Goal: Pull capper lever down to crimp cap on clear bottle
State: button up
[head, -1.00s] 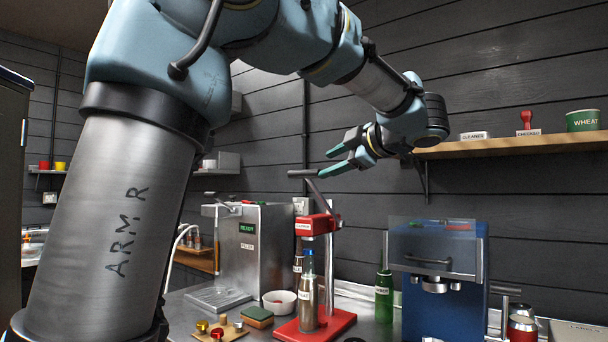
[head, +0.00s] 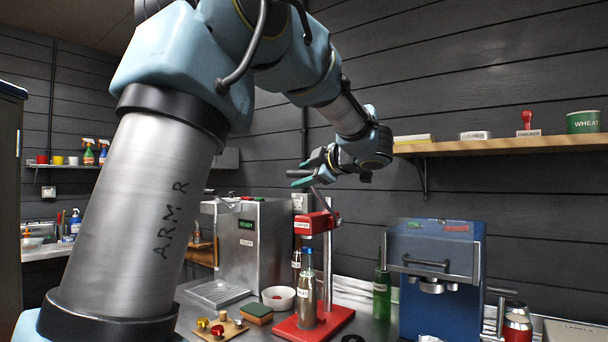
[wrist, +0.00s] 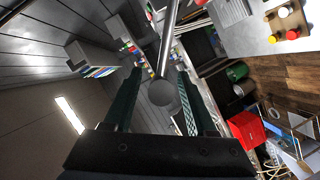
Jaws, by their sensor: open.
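The red capper (head: 314,222) stands on the counter with a red base (head: 340,316) and a grey post. Its grey lever (head: 321,196) points up and left from the head. A greyish see-through bottle (head: 307,291) with a pale label and blue near its top stands upright on the base under the head; whether the blue touches the head is unclear. My gripper (head: 304,178) is open at the lever's raised end, hiding its tip in the head view. In the wrist view the lever's rod and round end (wrist: 163,94) appear between the open fingers, with no clear grip.
A steel machine (head: 254,245) stands left of the capper and a blue machine (head: 438,285) right. A green bottle (head: 382,292) stands between capper and blue machine. A white bowl (head: 278,298), a sponge (head: 256,314) and a wooden board of caps (head: 220,329) lie left. A shelf (head: 510,145) is above right.

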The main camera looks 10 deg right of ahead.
jog(key=shift+c, duration=0.4)
grip_shut()
dwell(0.9)
